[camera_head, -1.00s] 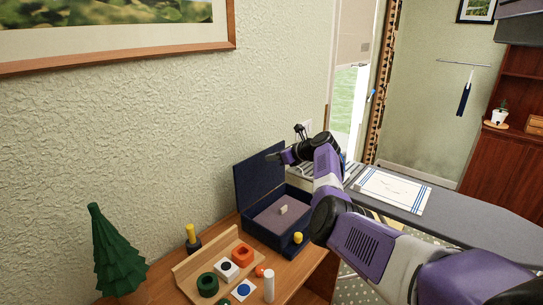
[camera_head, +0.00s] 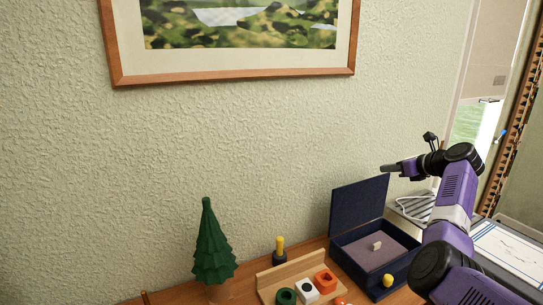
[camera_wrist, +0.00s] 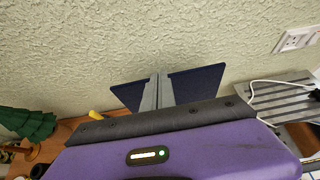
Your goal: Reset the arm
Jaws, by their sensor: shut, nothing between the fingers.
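My arm stretches up from the lower right of the head view, bent at the elbow. My gripper (camera_head: 388,168) points left, above the right part of the open navy box (camera_head: 352,262) and near its raised lid (camera_head: 358,207). Its fingers are together and hold nothing. In the wrist view my gripper (camera_wrist: 158,90) shows as two grey fingers side by side, in front of the navy lid (camera_wrist: 198,82). Most of the box is hidden there by my purple wrist housing.
A green tree figure (camera_head: 212,250), a wooden rack (camera_head: 270,288) with coloured pieces, and a black-yellow peg (camera_head: 280,250) stand left of the box. A grey slatted rack (camera_wrist: 280,98) with a white cable lies right. The textured wall is close behind.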

